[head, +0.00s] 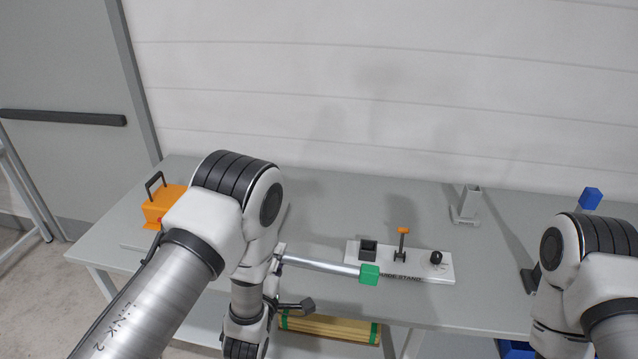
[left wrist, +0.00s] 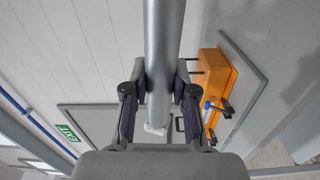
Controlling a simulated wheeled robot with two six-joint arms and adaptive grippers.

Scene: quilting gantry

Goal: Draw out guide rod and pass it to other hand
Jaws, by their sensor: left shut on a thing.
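The guide rod (head: 320,265) is a grey bar with a green block (head: 369,274) on its right end. My left gripper (head: 276,264) is shut on the rod near its left end, and my own arm partly hides the grip. In the left wrist view the grey rod (left wrist: 164,45) runs between the two fingers of the gripper (left wrist: 158,100), with a pale tip below. The green block overlaps the front left of the white guide stand (head: 430,266) in the head view; I cannot tell the gap between them.
The stand carries a black socket (head: 368,248), an orange-topped lever (head: 403,238) and a black knob (head: 436,258). An orange box (head: 163,205) sits at the table's left. A grey bracket (head: 467,207) stands behind the stand. A blue block (head: 590,198) shows at the right.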

